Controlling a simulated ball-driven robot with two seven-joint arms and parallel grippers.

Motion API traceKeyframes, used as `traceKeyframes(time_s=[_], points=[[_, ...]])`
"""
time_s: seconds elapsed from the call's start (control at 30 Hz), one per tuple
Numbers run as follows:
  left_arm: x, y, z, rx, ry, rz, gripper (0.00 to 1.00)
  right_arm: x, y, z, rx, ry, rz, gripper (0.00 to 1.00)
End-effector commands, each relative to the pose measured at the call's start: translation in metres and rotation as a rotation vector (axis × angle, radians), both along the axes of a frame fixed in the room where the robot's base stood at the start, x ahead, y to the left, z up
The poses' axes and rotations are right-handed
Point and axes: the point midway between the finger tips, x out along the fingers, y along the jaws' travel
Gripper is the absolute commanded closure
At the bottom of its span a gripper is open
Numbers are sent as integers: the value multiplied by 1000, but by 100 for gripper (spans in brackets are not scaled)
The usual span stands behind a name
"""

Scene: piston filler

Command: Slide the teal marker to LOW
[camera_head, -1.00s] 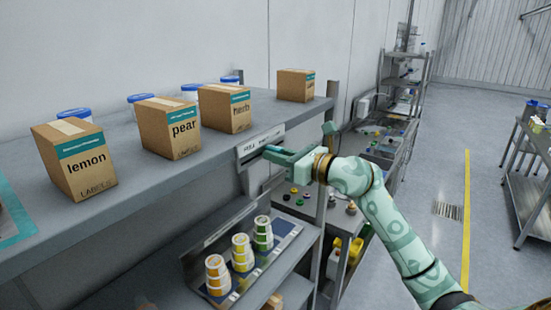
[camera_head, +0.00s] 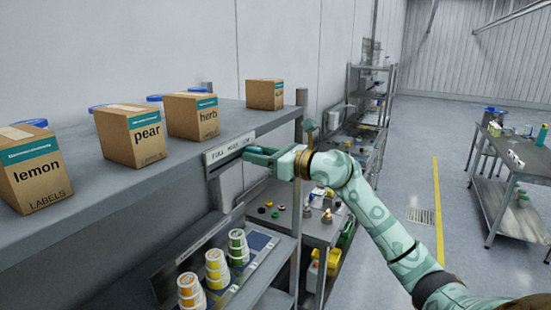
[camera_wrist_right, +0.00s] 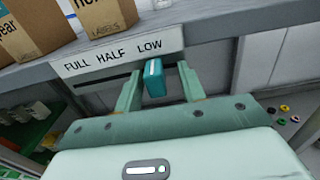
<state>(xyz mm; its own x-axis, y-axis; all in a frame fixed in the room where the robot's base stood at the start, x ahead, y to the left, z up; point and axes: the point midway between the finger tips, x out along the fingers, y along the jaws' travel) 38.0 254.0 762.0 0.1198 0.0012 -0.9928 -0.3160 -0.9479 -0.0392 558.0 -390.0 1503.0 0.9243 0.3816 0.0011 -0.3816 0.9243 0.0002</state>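The teal marker (camera_wrist_right: 154,78) stands out from the slot of a white scale plate (camera_wrist_right: 85,65) reading FULL, HALF, LOW, and sits below the word LOW. My right gripper (camera_wrist_right: 158,88) is open around it, one finger on each side. The left-hand finger in the wrist view is close against the marker; a gap shows on the other side. In the head view the right gripper (camera_head: 256,156) is at the right part of the plate (camera_head: 228,148), and I cannot separate the marker from the fingers. My left gripper is not in view.
The plate is on the front edge of a grey shelf (camera_head: 95,205). Boxes for lemon (camera_head: 35,178), pear (camera_head: 130,138) and herb (camera_head: 192,117) stand above. Stacked cups (camera_head: 216,268) stand on the lower rack. The floor (camera_head: 405,180) to the right is open.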

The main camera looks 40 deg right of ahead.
Motion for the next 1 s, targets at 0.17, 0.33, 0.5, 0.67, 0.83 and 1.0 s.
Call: traceKeyframes(time_s=[0.17, 0.33, 0.5, 0.67, 0.83, 1.0], points=[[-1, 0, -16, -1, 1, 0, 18, -27, -11, -6, -7, 3, -1, 60], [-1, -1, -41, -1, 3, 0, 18, -70, -30, -10, -7, 6, -2, 60], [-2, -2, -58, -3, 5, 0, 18, -108, -46, -7, -2, 4, -1, 60], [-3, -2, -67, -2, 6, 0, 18, -132, -57, -5, -1, 2, -2, 60], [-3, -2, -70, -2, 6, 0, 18, -145, -62, -2, 0, 0, -2, 60], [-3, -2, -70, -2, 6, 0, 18, -147, -63, -1, 0, 1, -1, 60]])
